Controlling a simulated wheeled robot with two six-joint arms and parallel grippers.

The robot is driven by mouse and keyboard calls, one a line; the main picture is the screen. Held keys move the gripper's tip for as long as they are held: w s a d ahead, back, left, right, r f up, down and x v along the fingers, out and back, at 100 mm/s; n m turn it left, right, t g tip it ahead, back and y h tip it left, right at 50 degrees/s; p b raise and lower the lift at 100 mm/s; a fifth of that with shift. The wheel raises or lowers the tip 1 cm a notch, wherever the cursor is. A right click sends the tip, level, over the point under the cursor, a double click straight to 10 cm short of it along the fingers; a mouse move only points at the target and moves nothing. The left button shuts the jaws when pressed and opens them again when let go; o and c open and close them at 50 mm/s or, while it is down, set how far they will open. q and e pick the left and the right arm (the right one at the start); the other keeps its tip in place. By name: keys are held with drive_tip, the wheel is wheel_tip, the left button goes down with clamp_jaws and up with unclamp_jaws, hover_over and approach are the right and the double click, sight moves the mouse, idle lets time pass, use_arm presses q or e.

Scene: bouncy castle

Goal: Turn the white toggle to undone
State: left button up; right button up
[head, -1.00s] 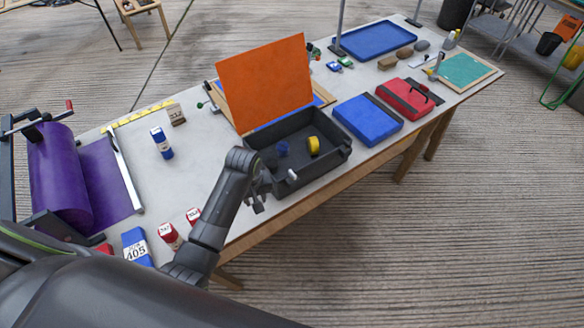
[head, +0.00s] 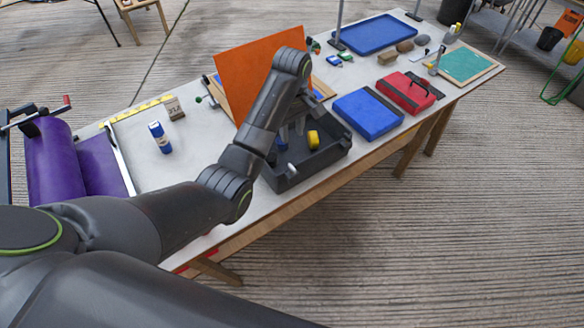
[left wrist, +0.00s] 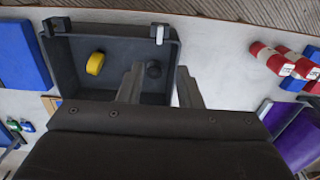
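A dark grey open box (head: 318,163) stands at the table's front edge. The white toggle (head: 291,169) is on its front wall; it also shows in the left wrist view (left wrist: 159,33) at the box rim. A second, dark toggle (left wrist: 54,25) sits on the same rim. My left gripper (head: 292,133) is over the box, its fingers parted and apart from the toggle. My right gripper is not in view.
A yellow roll (head: 314,139) lies in the box. An orange panel (head: 245,72) stands upright behind it. Right of the box are a blue case (head: 367,114) and a red case (head: 405,94).

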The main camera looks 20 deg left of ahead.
sight(292, 167)
use_arm(q)
wheel_tip(292, 167, down, 13)
drive_tip(key=shift+r+p, duration=0.1)
drive_tip(key=shift+p, duration=0.95)
drive_tip(key=shift+f, duration=0.85)
clamp_jaws()
